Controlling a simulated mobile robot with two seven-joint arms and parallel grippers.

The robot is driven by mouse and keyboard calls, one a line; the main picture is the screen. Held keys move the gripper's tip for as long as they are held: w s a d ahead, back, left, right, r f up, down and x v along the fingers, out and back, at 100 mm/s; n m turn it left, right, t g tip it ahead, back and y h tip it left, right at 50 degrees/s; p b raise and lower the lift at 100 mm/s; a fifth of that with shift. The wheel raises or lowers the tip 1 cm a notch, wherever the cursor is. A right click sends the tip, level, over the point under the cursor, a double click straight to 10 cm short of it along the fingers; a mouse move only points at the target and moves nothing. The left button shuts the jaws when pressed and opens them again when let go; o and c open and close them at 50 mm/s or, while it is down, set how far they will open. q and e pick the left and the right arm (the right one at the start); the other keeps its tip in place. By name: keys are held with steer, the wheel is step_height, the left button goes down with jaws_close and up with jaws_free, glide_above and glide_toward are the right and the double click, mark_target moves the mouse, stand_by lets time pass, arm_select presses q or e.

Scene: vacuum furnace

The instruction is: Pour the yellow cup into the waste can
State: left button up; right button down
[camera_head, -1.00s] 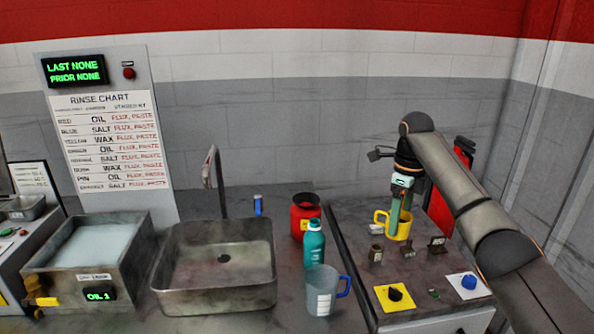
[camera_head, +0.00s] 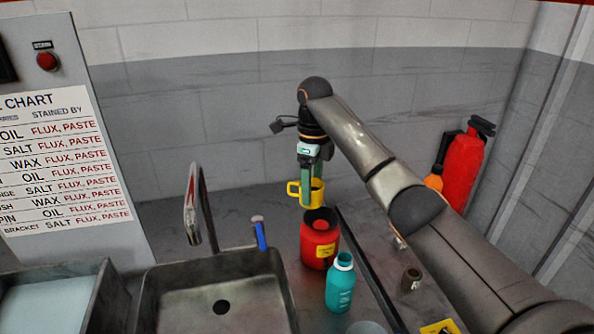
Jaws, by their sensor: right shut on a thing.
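The yellow cup (camera_head: 316,194) is held up in the air, about upright, with its handle toward the left. My right gripper (camera_head: 308,188) points down and is shut on it; one finger passes in front of the cup. The red can (camera_head: 320,249), with a dark open top and a yellow label, stands on the counter just below the cup and looks like the waste can. The cup appears over or slightly behind the can's opening. I cannot see the cup's contents. My left gripper is out of view.
A teal bottle (camera_head: 340,286) stands close in front of the can. A metal sink (camera_head: 216,268) with a tall faucet (camera_head: 194,205) and a blue-handled item (camera_head: 259,233) are to the left. A small dark part (camera_head: 411,279) and a red extinguisher (camera_head: 462,165) are to the right.

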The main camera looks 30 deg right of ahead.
steer(key=shift+w, duration=0.4)
steer(key=shift+s, duration=0.1)
steer(key=shift+s, duration=0.15)
steer(key=shift+f, duration=1.1)
